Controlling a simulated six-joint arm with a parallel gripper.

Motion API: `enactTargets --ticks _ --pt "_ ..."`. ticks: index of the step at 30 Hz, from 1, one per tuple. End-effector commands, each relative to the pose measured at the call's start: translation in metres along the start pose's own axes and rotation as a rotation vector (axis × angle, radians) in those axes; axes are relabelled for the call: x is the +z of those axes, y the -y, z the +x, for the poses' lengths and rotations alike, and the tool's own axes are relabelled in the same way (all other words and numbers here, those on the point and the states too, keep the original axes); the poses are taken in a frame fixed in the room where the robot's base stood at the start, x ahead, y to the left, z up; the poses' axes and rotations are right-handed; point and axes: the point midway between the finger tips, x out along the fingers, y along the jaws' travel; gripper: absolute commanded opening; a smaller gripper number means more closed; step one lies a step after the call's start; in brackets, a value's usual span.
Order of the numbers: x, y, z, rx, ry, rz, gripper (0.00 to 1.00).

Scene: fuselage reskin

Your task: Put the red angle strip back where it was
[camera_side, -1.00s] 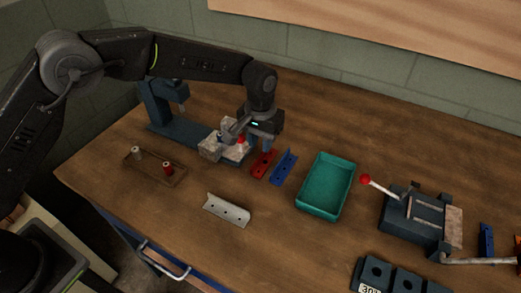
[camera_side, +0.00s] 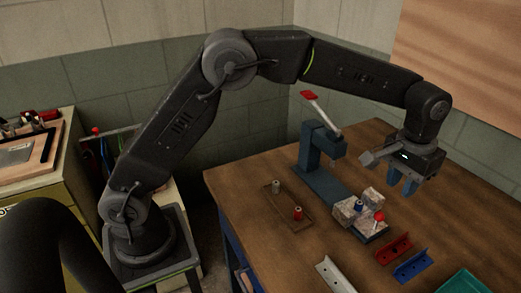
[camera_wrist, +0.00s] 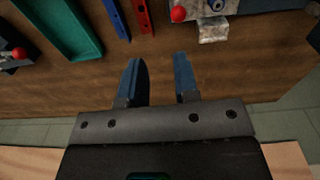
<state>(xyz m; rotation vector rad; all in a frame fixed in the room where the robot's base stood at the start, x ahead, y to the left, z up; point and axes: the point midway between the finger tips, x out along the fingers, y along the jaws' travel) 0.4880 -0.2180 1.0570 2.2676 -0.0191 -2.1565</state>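The red angle strip (camera_side: 393,249) lies on the wooden table, just beside the blue angle strip (camera_side: 412,266). In the wrist view, the red strip (camera_wrist: 143,15) and the blue strip (camera_wrist: 117,18) show side by side at the top edge, partly cut off. My gripper (camera_side: 404,186) is raised above the table, behind the strips and clear of them. In the wrist view, my gripper's (camera_wrist: 158,62) two blue fingers are apart with nothing between them. A grey angle strip (camera_side: 335,277) lies nearer the front, cut off by the frame.
A fixture with pale blocks and a red knob (camera_side: 379,216) stands left of the red strip. A blue press with a raised red-tipped lever (camera_side: 322,135) stands behind it. A wooden peg holder (camera_side: 277,200) is at left. A teal tray (camera_side: 466,284) is at the lower right.

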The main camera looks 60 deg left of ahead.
Motion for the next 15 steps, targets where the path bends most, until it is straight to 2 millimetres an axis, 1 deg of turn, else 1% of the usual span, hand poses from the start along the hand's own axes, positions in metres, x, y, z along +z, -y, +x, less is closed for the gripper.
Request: enactTargets --ticks 1,3,5,6,8,10,13,15 --pt "0.01 0.015 -0.024 0.008 -0.031 -0.005 0.29" --pt "0.027 0.035 -0.048 0.016 -0.066 -0.006 0.29" --pt "0.044 0.052 -0.066 0.022 -0.098 -0.005 0.29" --pt "0.056 0.062 -0.077 0.024 -0.118 -0.005 0.29" --pt "0.076 0.077 -0.09 0.027 -0.15 -0.005 0.29" --pt "0.1 0.094 -0.103 0.029 -0.188 -0.004 0.29" --pt "0.138 0.115 -0.114 0.027 -0.241 -0.003 0.29" --pt "0.165 0.128 -0.117 0.024 -0.278 -0.003 0.29"
